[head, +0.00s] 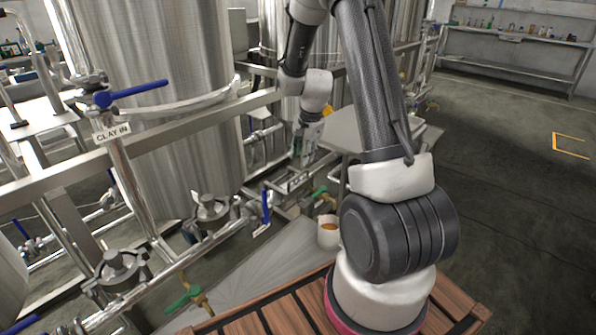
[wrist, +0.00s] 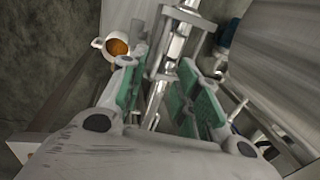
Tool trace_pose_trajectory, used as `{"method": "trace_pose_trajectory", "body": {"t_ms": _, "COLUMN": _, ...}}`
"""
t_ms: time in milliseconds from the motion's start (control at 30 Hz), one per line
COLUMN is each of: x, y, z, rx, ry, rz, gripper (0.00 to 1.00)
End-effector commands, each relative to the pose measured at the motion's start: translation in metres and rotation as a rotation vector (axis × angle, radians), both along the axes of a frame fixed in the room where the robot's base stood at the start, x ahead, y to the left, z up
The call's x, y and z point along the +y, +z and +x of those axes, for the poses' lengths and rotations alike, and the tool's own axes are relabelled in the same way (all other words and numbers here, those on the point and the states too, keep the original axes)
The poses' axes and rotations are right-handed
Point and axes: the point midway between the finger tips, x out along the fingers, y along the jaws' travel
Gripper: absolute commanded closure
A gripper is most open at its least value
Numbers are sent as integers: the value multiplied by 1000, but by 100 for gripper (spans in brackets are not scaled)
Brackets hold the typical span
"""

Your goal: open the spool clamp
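My gripper (head: 304,150) reaches down over the pipework beside the steel tanks in the head view. In the wrist view my gripper (wrist: 160,75) is open, its green-padded fingers apart. A bright metal pipe with a frame-like fitting (wrist: 172,62) runs between and beyond the fingers. I cannot tell for certain whether this fitting is the spool clamp, or whether the fingers touch it. In the head view a metal pipe frame (head: 290,186) lies just below my gripper, and its details are too small to make out.
A white cup (head: 328,231) with orange-brown contents stands on a grey surface near the pipes; it also shows in the wrist view (wrist: 117,47). A blue-handled valve (head: 266,207) and a green handle (head: 319,193) stick up nearby. The floor at right (head: 510,200) is clear.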

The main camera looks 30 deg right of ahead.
Motion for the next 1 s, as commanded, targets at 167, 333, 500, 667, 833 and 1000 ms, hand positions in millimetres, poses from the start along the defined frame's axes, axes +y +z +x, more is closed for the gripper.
{"method": "trace_pose_trajectory", "body": {"t_ms": 167, "x": 2, "y": -25, "z": 3, "rx": 6, "ry": -4, "rz": 2, "gripper": 68}}
{"method": "trace_pose_trajectory", "body": {"t_ms": 333, "x": 4, "y": -53, "z": 8, "rx": 7, "ry": -2, "rz": 2, "gripper": 68}}
{"method": "trace_pose_trajectory", "body": {"t_ms": 500, "x": 5, "y": -70, "z": 12, "rx": 5, "ry": -2, "rz": 1, "gripper": 68}}
{"method": "trace_pose_trajectory", "body": {"t_ms": 667, "x": 6, "y": -74, "z": 13, "rx": 4, "ry": -1, "rz": 1, "gripper": 68}}
{"method": "trace_pose_trajectory", "body": {"t_ms": 833, "x": 6, "y": -73, "z": 13, "rx": 4, "ry": -1, "rz": 1, "gripper": 70}}
{"method": "trace_pose_trajectory", "body": {"t_ms": 1000, "x": 6, "y": -73, "z": 13, "rx": 4, "ry": -2, "rz": 1, "gripper": 100}}
